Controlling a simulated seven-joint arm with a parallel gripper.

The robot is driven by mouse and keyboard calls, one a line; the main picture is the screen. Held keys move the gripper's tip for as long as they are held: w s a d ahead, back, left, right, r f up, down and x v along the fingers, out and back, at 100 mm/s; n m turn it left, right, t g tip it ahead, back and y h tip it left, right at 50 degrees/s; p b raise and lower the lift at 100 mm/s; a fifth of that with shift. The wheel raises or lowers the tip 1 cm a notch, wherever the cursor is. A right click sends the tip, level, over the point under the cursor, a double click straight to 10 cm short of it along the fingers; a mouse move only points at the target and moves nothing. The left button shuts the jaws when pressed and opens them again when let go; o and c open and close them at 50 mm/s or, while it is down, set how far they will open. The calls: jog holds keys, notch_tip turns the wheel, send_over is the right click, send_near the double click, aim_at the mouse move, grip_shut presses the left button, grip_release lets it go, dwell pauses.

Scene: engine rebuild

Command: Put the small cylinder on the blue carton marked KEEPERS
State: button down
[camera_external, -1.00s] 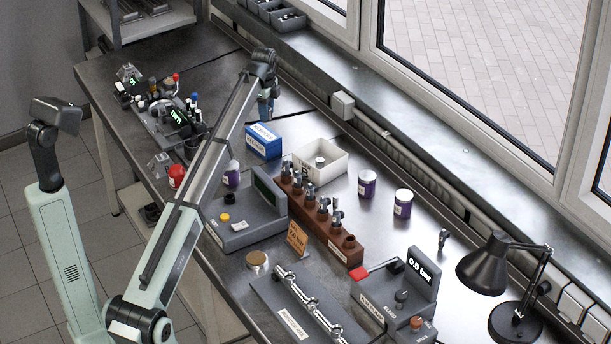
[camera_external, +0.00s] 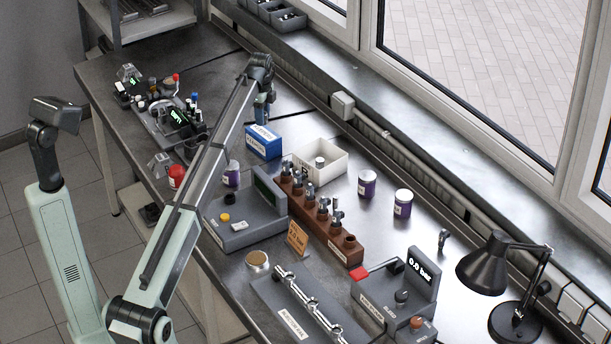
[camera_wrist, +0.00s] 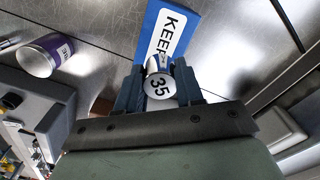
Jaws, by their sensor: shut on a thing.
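The blue carton (camera_wrist: 192,22) with a white label reading "KEEP", the rest hidden, lies just beyond the cylinder in that view. In the external view the blue carton (camera_external: 264,148) stands on the bench, and my gripper (camera_external: 262,112) is above it and towards its far side. The cylinder cannot be made out in the external view. Whether it touches the carton is not clear.
A white open bin (camera_external: 333,163) stands right of the carton. A brown block with several injectors (camera_external: 345,248), a grey scale-like unit (camera_external: 233,226) and purple-labelled cans (camera_external: 367,184) are nearby.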

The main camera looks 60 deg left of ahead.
jog(key=shift+f, duration=1.7)
jog(key=shift+f, duration=0.1)
jog(key=c, duration=0.7)
grip_release()
notch_tip(320, 180, up, 12)
jog(key=shift+r, duration=0.1)
